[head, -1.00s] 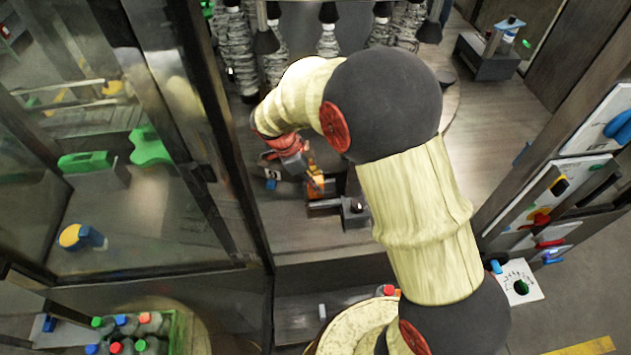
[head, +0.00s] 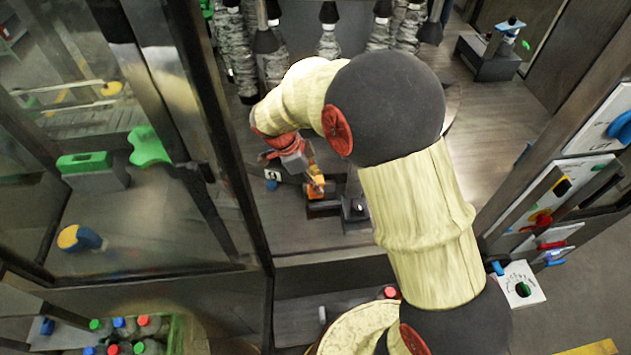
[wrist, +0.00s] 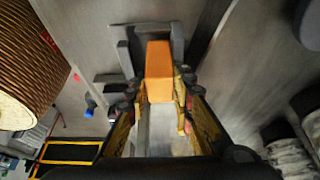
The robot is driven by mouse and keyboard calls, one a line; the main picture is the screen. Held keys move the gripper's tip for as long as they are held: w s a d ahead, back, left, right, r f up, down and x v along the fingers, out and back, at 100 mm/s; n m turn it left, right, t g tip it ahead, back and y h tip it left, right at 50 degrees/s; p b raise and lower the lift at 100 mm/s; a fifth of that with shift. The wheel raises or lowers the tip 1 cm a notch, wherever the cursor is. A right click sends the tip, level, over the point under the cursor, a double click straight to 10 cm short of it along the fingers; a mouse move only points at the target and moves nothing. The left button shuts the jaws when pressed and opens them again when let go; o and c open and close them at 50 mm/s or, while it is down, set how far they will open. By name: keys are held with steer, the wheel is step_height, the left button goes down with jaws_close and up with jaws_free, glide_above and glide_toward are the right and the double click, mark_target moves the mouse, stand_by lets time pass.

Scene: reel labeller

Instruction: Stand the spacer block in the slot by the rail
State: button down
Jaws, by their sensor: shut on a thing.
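The orange spacer block (wrist: 158,68) is held between the fingertips of my gripper (wrist: 158,92) in the wrist view. Its far end overlaps a dark grey bracket-like fixture (wrist: 124,58), which appears to be the slot. I cannot tell whether the block is inside it or just above it. In the head view, my gripper (head: 313,178) points down at the block (head: 315,191), partly covering it, beside the dark fixture (head: 322,210). Which part is the rail is not clear.
A dark post-like part (head: 355,208) stands right of the fixture, close to my arm. A glass door frame (head: 235,150) stands on the left. Wrapped hanging columns (head: 328,35) are at the back. A control panel (head: 550,215) is on the right.

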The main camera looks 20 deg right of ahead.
steer(key=shift+f+b, duration=0.3)
steer(key=shift+f, duration=0.05)
steer(key=shift+r, duration=0.1)
steer(key=shift+s+a+r, duration=0.1)
steer(key=shift+a+r, duration=0.05)
steer(key=shift+r, duration=0.15)
steer(key=shift+f, duration=0.15)
steer(key=shift+f+b, duration=0.2)
steer(key=shift+b, duration=0.2)
steer(key=shift+d+r, duration=0.2)
steer(key=shift+r, duration=0.15)
steer(key=shift+f, duration=0.1)
stand_by(0.3)
